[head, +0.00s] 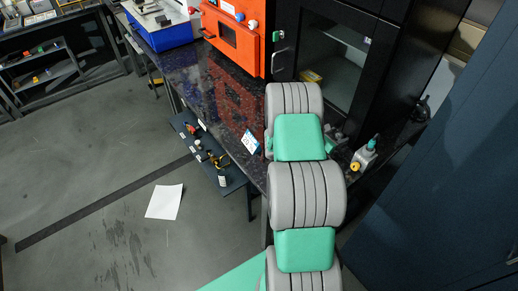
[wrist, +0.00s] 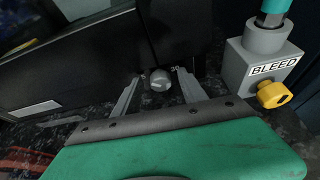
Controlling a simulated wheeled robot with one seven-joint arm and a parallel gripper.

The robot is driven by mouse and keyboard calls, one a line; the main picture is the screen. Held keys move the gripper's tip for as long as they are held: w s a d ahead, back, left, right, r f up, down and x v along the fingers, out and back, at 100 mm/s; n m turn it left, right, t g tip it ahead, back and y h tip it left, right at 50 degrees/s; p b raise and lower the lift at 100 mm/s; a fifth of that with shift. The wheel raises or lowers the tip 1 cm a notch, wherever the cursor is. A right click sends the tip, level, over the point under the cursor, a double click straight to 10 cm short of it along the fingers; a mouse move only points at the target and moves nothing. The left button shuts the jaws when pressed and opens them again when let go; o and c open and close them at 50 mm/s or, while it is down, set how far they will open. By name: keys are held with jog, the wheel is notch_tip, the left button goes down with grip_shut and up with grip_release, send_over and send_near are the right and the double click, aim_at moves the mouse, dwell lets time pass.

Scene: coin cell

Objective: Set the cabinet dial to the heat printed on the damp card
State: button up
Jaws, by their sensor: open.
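A small grey dial (wrist: 160,83) sits low on the front of the black cabinet (wrist: 185,28). A small "30" is printed at its upper right, and a fainter mark at its upper left is unreadable. My gripper (wrist: 158,77) is open, with one finger on each side of the dial; I cannot tell whether they touch it. In the head view my arm hides most of the gripper and the dial. A small white and blue card (head: 250,141) lies at the counter's edge, its print too small to read. I cannot tell whether it is the damp card.
A grey block labelled BLEED (wrist: 258,62), with a yellow knob (wrist: 274,95), stands right of my gripper. An orange cabinet (head: 230,38) stands on the dark speckled counter (head: 205,85). A blank white sheet (head: 164,202) lies on the floor near dark, wet-looking marks (head: 128,245).

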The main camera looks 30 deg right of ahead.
jog(key=shift+w+n+g, duration=0.15)
jog(key=shift+n+g, duration=0.35)
jog(key=shift+n, duration=0.1)
jog(key=shift+a+n, duration=0.3)
jog(key=shift+a, duration=0.05)
jog(key=b+v, duration=0.1)
jog(key=v, duration=0.6)
jog(key=shift+w+a+r, duration=0.1)
jog(key=shift+a, duration=0.1)
jog(key=a+m, duration=0.1)
jog(key=w+a+r+m+y, duration=0.1)
jog(key=a+m, duration=0.1)
jog(key=w+a+m+y, duration=0.1)
jog(key=a+m, duration=0.1)
jog(key=shift+r+t+b, duration=0.3)
jog(key=shift+r+b, duration=0.05)
jog(key=shift+b, duration=0.05)
jog(key=a+r+m+y, duration=0.2)
jog(key=a+m, duration=0.2)
jog(key=a, duration=0.4)
jog(key=s+a+r+m+t+y+b, duration=0.1)
jog(key=a+r+m+y, duration=0.1)
jog(key=a, duration=0.6)
jog(key=a+r+m+t+y+b, duration=0.1)
jog(key=a+m+y, duration=0.3)
jog(key=a, duration=0.4)
jog(key=shift+s+r+m, duration=0.25)
jog(key=shift+r+m, duration=0.4)
jog(key=shift+m, duration=0.25)
jog(key=shift+c, duration=0.3)
